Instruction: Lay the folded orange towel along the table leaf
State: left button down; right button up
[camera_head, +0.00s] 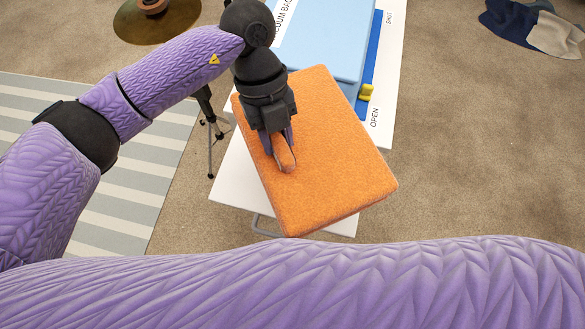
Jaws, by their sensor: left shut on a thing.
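The folded orange towel (335,165) is a thick rectangular slab in the middle of the view, turned at a slant. My left gripper (284,160) points down over its upper left part and is shut on it; the pinched cloth is partly hidden by the fingers. A white surface (233,180), which looks like the table leaf, shows below the towel at its left and lower edges. The towel covers most of it and is askew to it. I cannot tell whether the towel touches it. My right gripper is out of view.
A white board marked OPEN and SHUT (385,75) carries a light blue bag (325,35) behind the towel. A thin black stand (210,145) is left of the leaf. A striped rug (125,185), brass disc (160,22) and dark cloth (515,22) lie around.

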pick_arm(q)
jog(key=n, duration=0.2)
jog(key=f+n+t+h, duration=0.1)
jog(key=n, duration=0.1)
jog(key=s+n+h, duration=0.1)
jog(key=shift+d+f+n, duration=0.25)
jog(key=shift+f+n, duration=0.15)
jog(key=n, duration=0.1)
jog(key=n+t, duration=0.1)
jog(key=f+n, duration=0.1)
jog(key=shift+s+d+n+t+h, duration=0.15)
jog(key=shift+s+n+t+h, duration=0.15)
jog(key=shift+f+n, duration=0.3)
notch_tip(320, 180, down, 10)
jog(key=b, duration=0.5)
jog(key=shift+r, duration=0.2)
jog(key=shift+c, duration=2)
grip_release()
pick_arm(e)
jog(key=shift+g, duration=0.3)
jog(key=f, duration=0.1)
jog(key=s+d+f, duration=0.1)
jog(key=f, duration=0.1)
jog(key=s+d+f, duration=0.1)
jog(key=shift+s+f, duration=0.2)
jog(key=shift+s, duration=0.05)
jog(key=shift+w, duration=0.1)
